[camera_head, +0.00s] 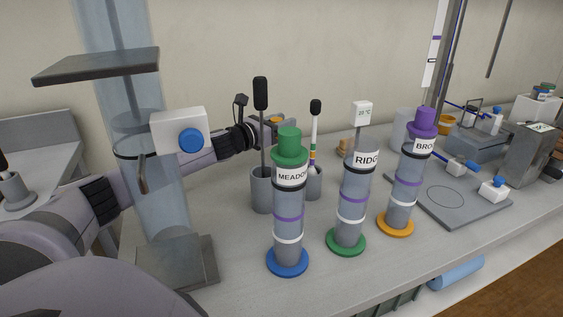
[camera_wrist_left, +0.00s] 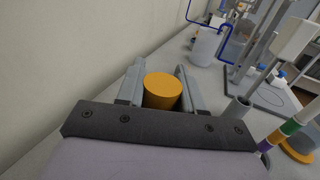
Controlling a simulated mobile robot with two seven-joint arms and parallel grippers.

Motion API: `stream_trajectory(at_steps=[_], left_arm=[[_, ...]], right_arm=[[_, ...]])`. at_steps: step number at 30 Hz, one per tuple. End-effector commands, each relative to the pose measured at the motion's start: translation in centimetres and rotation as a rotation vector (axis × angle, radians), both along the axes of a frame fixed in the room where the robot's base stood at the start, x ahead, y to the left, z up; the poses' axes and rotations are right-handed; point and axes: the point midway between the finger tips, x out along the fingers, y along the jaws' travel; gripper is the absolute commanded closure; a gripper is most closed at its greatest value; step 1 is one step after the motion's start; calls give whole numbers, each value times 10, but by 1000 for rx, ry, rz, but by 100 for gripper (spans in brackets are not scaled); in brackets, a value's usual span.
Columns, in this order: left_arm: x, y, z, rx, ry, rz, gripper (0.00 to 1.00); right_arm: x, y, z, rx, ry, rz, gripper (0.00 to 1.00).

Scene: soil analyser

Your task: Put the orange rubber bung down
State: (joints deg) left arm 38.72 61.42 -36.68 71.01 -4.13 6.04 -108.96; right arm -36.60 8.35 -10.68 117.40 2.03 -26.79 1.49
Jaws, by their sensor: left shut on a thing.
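The orange rubber bung (camera_wrist_left: 162,92) is between the two fingers of my left gripper (camera_wrist_left: 160,74), which is shut on it. In the head view the left gripper (camera_head: 275,124) is at the back of the bench, behind the dark-handled brushes, and a bit of the orange bung (camera_head: 277,119) shows there. I cannot tell whether the bung touches the bench. The bench top (camera_head: 240,250) has bare grey surface at the front left. My right gripper is not in view.
The MEADOW cylinder (camera_head: 288,219) has a green bung, the RIDGE cylinder (camera_head: 352,205) shows no bung, and the BROOK cylinder (camera_head: 407,187) has a purple one. Grey pots (camera_head: 263,190) with upright brushes stand close by the left arm. A grey plate (camera_head: 470,207) lies at right.

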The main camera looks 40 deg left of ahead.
Motion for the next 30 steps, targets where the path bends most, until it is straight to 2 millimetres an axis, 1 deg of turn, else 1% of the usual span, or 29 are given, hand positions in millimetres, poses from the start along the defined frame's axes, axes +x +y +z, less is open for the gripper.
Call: stream_trajectory(at_steps=[1,3,5,10,15,18,27,30], left_arm=[[0,0,-18,-4,2,1,100],[0,0,-30,-4,1,1,100],[0,0,-38,-3,1,1,100],[0,0,-50,-1,0,1,100],[0,0,-77,-3,1,1,100],[0,0,-87,-2,0,1,100],[0,0,-88,1,-1,0,100],[0,0,-92,1,-1,0,100]], right_arm=[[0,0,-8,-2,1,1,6],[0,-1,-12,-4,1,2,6],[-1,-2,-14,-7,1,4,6],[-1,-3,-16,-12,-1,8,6],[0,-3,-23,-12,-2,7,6],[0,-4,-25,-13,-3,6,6],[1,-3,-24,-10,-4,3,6],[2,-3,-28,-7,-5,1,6]])
